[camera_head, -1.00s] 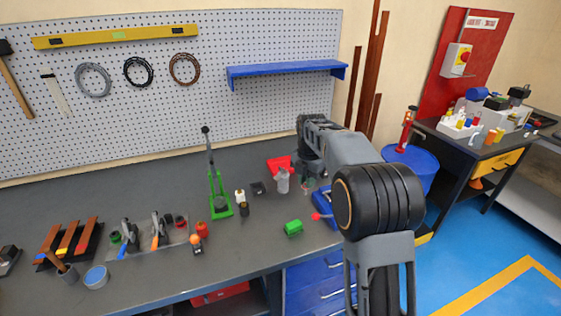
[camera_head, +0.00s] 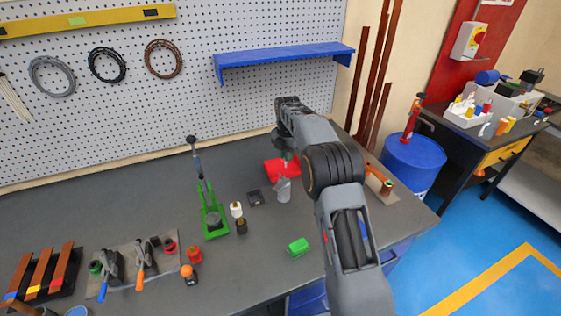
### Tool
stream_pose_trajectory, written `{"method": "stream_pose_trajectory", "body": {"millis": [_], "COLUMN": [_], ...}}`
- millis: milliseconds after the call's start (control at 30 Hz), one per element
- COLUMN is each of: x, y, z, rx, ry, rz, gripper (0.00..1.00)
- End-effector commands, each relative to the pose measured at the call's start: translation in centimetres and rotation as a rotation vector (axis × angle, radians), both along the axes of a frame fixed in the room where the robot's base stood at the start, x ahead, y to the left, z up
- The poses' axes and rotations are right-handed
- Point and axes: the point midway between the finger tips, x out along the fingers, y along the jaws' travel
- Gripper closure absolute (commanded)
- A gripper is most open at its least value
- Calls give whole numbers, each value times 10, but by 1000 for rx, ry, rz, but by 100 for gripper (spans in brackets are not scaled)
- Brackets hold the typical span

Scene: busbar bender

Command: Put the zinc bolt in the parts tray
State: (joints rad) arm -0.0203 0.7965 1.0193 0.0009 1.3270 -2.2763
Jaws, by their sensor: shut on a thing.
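My gripper (camera_head: 286,154) is at the end of the arm, pointing down over the red tray, which looks like the parts tray (camera_head: 274,174). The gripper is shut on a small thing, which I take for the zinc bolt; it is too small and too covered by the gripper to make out. The tray lies on the grey bench, partly hidden behind the gripper. I cannot tell the exact gap between the gripper and the tray.
A grey metallic cylinder (camera_head: 284,190) stands just in front of the tray. A small black block (camera_head: 255,198), a green lever tool (camera_head: 213,222) and a green block (camera_head: 298,246) are nearby. A blue shelf (camera_head: 285,60) hangs on the pegboard above. The bench's middle front is fairly clear.

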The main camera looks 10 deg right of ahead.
Motion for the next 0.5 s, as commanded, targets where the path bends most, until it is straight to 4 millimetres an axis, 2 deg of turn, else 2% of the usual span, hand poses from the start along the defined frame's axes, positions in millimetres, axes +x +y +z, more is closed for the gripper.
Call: {"method": "stream_pose_trajectory", "body": {"millis": [100, 267, 500], "x": [19, 36, 46], "y": [4, 7, 9], "z": [-20, -41, -53], "rx": [0, 0, 0], "ry": [5, 3, 0], "rz": [-1, -3, -4], "gripper": [100, 100, 100]}}
